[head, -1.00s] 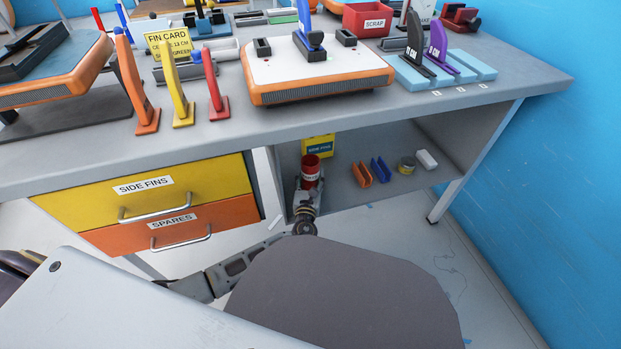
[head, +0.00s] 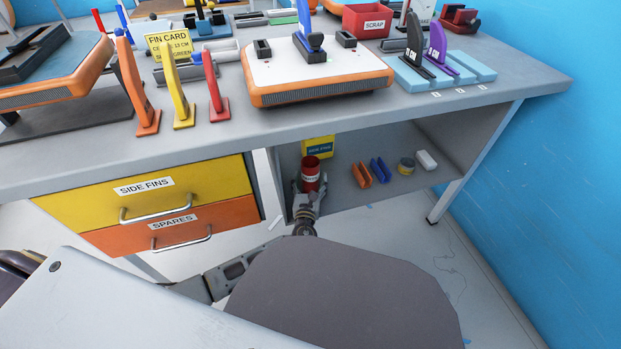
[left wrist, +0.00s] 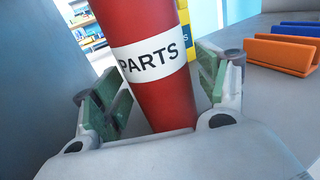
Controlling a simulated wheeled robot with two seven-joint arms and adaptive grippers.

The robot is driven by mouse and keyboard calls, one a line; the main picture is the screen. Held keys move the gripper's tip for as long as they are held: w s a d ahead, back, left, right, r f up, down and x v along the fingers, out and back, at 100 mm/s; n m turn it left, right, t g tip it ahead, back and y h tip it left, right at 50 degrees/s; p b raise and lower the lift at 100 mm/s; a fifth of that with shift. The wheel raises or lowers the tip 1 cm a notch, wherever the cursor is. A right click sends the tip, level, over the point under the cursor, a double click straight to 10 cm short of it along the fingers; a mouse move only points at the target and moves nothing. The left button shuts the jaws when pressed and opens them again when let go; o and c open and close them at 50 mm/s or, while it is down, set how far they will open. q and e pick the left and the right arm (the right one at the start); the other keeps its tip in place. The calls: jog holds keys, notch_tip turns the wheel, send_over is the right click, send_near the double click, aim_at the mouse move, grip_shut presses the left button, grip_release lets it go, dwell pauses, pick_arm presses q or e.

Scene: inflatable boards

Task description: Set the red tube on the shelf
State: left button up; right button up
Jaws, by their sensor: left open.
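The red tube (head: 311,173) with a white PARTS label stands at the left end of the shelf (head: 340,197) under the bench. In the left wrist view the red tube (left wrist: 165,95) fills the middle, tilted in the picture. My left gripper (head: 308,186) is low at the tube, at the shelf's front. In the left wrist view its green-padded fingers (left wrist: 160,88) are open, one on each side of the tube, with gaps showing. The tube's foot is hidden behind my gripper's palm. My right gripper is not in view.
A yellow box (head: 318,147) stands behind the tube. Orange (head: 362,175) and blue (head: 380,170) holders, a yellow-banded roll (head: 406,165) and a white block (head: 427,160) lie to the right. A grey side panel (left wrist: 35,80) is close on the left.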

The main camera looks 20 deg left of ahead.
aim_at(310, 185)
pick_arm(q)
jog(key=shift+s+d+r+p, duration=0.1)
jog(key=shift+s+d+p, duration=0.2)
jog(key=shift+s, duration=0.8)
jog(key=shift+s+d+f+p, duration=0.15)
jog(key=shift+s+p, duration=0.2)
jog(key=shift+s, duration=0.7)
jog(key=shift+s+d+r+p, duration=0.2)
jog(key=shift+s+p, duration=0.15)
jog(key=shift+s, duration=0.75)
